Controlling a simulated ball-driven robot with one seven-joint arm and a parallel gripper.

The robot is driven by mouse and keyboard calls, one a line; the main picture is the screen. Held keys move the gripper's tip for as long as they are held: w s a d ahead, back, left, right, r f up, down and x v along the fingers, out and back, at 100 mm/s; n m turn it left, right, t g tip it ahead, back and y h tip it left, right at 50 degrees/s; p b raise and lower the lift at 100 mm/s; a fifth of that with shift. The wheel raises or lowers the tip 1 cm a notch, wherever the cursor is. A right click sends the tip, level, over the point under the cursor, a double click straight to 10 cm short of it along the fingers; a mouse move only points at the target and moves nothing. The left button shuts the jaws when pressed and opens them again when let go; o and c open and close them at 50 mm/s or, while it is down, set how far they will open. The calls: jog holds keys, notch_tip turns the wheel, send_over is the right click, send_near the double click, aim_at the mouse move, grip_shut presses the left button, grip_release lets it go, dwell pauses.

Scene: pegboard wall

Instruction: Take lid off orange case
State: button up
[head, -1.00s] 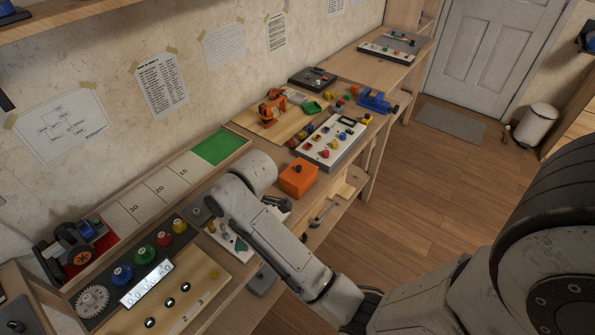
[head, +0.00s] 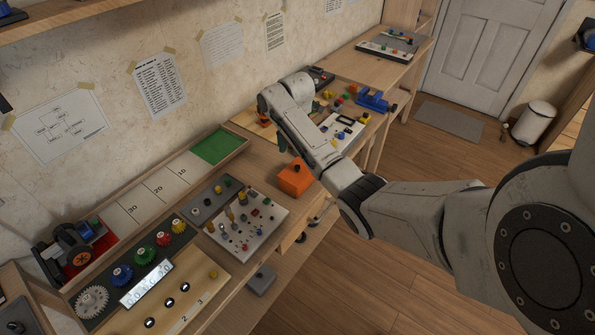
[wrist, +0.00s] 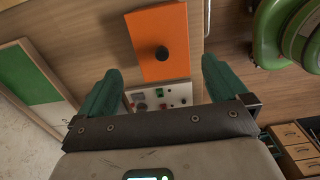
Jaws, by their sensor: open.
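The orange case (head: 294,179) stands on the workbench, its lid on, with a dark round knob (head: 297,168) on top. In the wrist view the orange lid (wrist: 158,30) lies ahead of my gripper, and its black knob (wrist: 162,53) shows between the line of the two fingers. My gripper (wrist: 160,85) is open and empty, with its green fingers spread to either side of the lid and apart from it. In the head view my arm reaches over the bench behind the case, and most of the gripper is hidden.
A panel with knobs and pegs (head: 246,222) lies left of the case. A white button panel (head: 345,133) is partly behind my arm. A blue vise (head: 373,100) stands farther back. Green round parts (wrist: 285,30) show at the wrist view's right.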

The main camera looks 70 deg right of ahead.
aim_at(297, 166)
jog(key=shift+s+f+p, duration=0.15)
jog(key=shift+f+p, duration=0.3)
jog(key=shift+f, duration=2.6)
jog(key=c, duration=0.8)
